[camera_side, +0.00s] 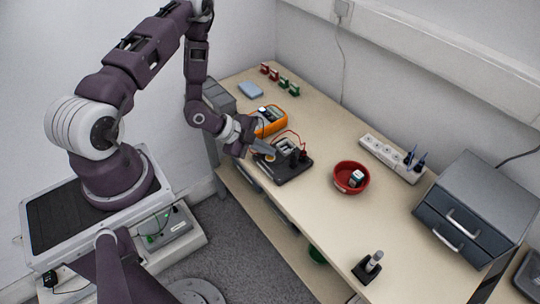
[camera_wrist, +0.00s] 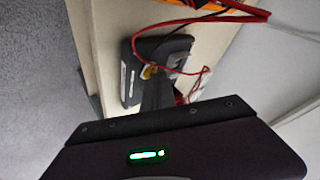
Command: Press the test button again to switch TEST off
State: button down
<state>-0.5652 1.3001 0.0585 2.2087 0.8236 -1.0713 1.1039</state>
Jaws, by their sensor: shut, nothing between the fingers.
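A dark test device (camera_side: 294,170) lies near the table's front edge in the side view, with a red cable arching over it. It also shows in the wrist view (camera_wrist: 131,68), partly covered by my fingers. My gripper (camera_side: 267,153) is shut and empty, with its fingertips at the left part of this device. In the wrist view my gripper (camera_wrist: 155,80) points at the device, close to a small yellowish round part (camera_wrist: 147,72). I cannot tell whether the tips touch it. The test button and any TEST indicator cannot be made out.
An orange-framed device (camera_side: 271,123) stands just behind, joined by cables. A red bowl (camera_side: 350,190) holding a small object, a white power strip (camera_side: 388,157) and a dark drawer cabinet (camera_side: 468,213) are to the right. A small black stand (camera_side: 367,270) sits at the front right.

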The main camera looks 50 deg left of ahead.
jog(key=shift+r, duration=0.4)
notch_tip(320, 180, up, 6)
dwell(0.5)
notch_tip(320, 180, up, 20)
jog(key=n+g+y, duration=0.1)
jog(key=n+y, duration=0.5)
send_over(267, 156)
jog(key=s+a, duration=0.2)
jog(key=s+d+r+n+g+h, duration=0.1)
jog(key=s+d+r+n, duration=0.3)
jog(key=s, duration=0.6)
jog(key=s+d+r+n+h, duration=0.1)
jog(key=s+d+r+n, duration=0.2)
jog(key=s, duration=0.7)
jog(key=d+r, duration=0.2)
jog(key=d, duration=0.2)
jog(key=shift+r+n+g, duration=0.35)
jog(key=shift+n+g, duration=0.05)
jog(key=shift+s, duration=0.1)
